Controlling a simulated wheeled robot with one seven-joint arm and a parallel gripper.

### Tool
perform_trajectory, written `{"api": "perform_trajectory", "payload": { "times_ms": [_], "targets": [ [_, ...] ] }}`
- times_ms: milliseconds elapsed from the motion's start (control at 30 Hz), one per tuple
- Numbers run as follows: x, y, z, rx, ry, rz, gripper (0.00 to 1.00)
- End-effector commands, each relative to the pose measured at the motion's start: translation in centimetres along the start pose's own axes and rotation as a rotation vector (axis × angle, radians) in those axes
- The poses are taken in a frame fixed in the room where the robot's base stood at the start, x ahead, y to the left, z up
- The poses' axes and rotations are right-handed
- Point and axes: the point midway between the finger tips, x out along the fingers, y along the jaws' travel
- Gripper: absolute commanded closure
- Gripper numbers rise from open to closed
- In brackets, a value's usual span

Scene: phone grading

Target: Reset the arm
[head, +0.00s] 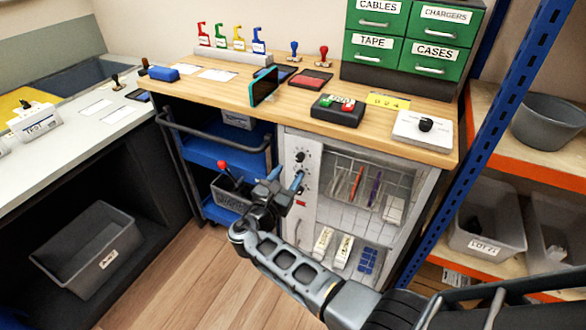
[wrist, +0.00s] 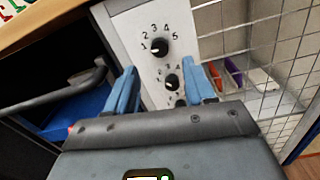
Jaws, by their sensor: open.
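My gripper (head: 286,180) is open, with its blue fingers apart and nothing visible between them. It hangs in front of the white control panel (head: 298,160) of the cabinet under the wooden bench. In the wrist view my gripper (wrist: 162,88) faces the same panel (wrist: 135,30). A numbered black dial (wrist: 160,47) shows above and between the fingertips, with a smaller dial (wrist: 172,81) below it. A third knob is partly hidden behind my gripper's body. My arm reaches in from the lower right in the head view. I cannot tell whether a finger touches the panel.
A wire-fronted cabinet (head: 380,165) is right of the panel. A blue cart (head: 215,155) with a black handrail stands left. The wooden bench top (head: 215,90) is above, holding a teal phone (head: 264,87). A blue post (head: 480,140) rises at right. The floor (head: 185,270) at lower left is clear.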

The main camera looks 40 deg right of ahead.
Motion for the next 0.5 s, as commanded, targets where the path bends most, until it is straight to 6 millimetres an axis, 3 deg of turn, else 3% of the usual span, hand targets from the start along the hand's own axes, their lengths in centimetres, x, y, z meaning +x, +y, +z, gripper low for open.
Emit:
{"api": "perform_trajectory", "payload": {
  "times_ms": [200,500],
  "targets": [
    [-1.6,0.0,0.0,-0.001,0.000,0.001,0.46],
    [-1.7,0.0,0.0,-0.001,0.000,0.000,0.46]
  ]
}}
